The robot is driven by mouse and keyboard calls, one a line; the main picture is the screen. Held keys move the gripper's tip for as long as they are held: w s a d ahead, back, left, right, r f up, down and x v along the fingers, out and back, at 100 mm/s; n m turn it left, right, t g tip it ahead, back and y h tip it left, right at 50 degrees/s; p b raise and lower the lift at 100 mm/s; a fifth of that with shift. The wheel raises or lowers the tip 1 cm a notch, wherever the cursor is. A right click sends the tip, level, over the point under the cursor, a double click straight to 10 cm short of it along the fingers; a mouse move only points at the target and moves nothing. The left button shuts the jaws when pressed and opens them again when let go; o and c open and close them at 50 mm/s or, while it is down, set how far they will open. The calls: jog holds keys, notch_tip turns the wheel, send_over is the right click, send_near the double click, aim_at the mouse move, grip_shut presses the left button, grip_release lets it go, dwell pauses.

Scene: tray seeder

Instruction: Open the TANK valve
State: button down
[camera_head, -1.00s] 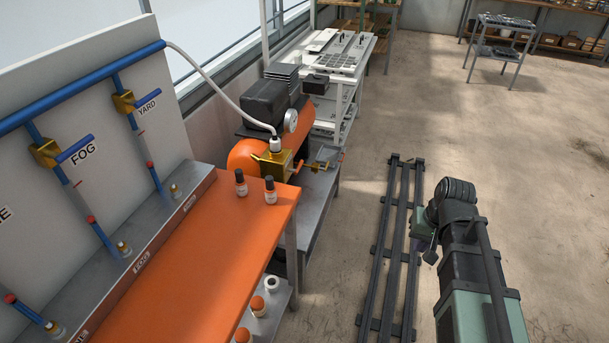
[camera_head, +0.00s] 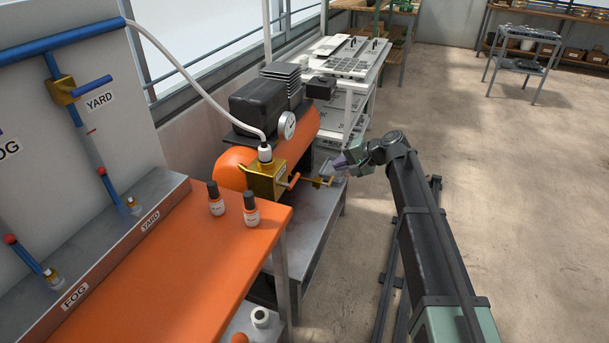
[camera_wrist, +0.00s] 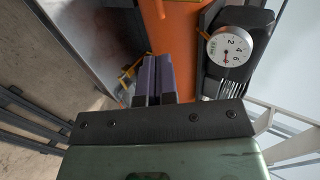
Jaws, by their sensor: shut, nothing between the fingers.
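The orange tank (camera_head: 236,165) lies on a low grey bench, with a black pump unit on top and a round gauge (camera_head: 287,126) on its side. A brass valve block (camera_head: 266,178) sits at its near end. An orange and brass handle (camera_head: 318,181) reaches right from it. My gripper (camera_head: 340,162) is shut and empty, beside the handle's outer end; contact cannot be told. In the wrist view its purple fingers (camera_wrist: 153,74) are together in front of the orange tank (camera_wrist: 178,35), with the gauge (camera_wrist: 230,47) at right. Part of the valve is hidden behind the fingers.
The orange table (camera_head: 170,262) with two small dark-capped bottles (camera_head: 232,205) stands near left of the tank. A white panel with blue pipes (camera_head: 75,118) is behind it. A white shelf rack (camera_head: 345,65) stands beyond.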

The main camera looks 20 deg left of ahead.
aim_at(297, 177)
jog(key=b+x, duration=0.7)
jog(key=x, duration=0.7)
jog(key=shift+b, duration=0.4)
jog(key=shift+a+f, duration=0.1)
jog(key=shift+a, duration=0.05)
